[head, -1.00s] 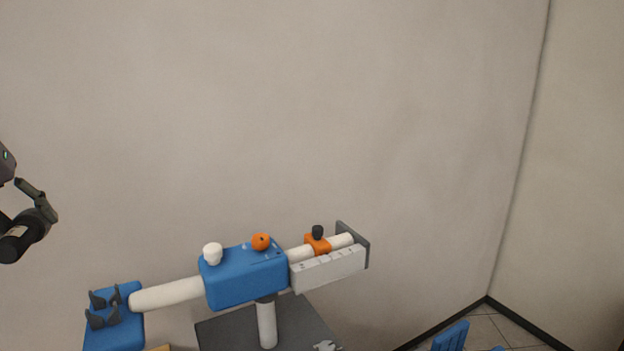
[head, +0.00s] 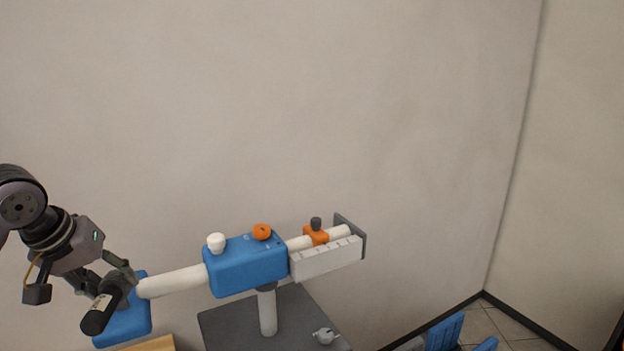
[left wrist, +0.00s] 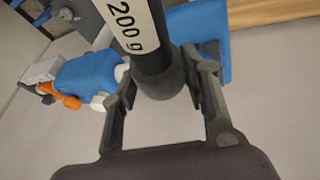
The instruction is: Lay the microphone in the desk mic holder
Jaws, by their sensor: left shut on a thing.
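The microphone (head: 101,312) is a black cylinder with a dark grey rounded head. A white label on it reads "200 g" in the left wrist view (left wrist: 128,25). My left gripper (head: 115,284) is shut on it near the rounded head and holds it tilted. What looks like the holder is a blue block (head: 134,324) at the left end of a white bar. It is behind and below the microphone in the head view, and its dark upright prongs are now hidden there. I cannot tell the gap between them. My right gripper is not in view.
The white bar (head: 172,281) runs to a blue body (head: 246,266) with white and orange knobs, on a post over a grey table (head: 295,318). An orange slider (head: 316,236) sits farther right. A wooden surface (head: 150,345) shows at the bottom. The wall behind is bare.

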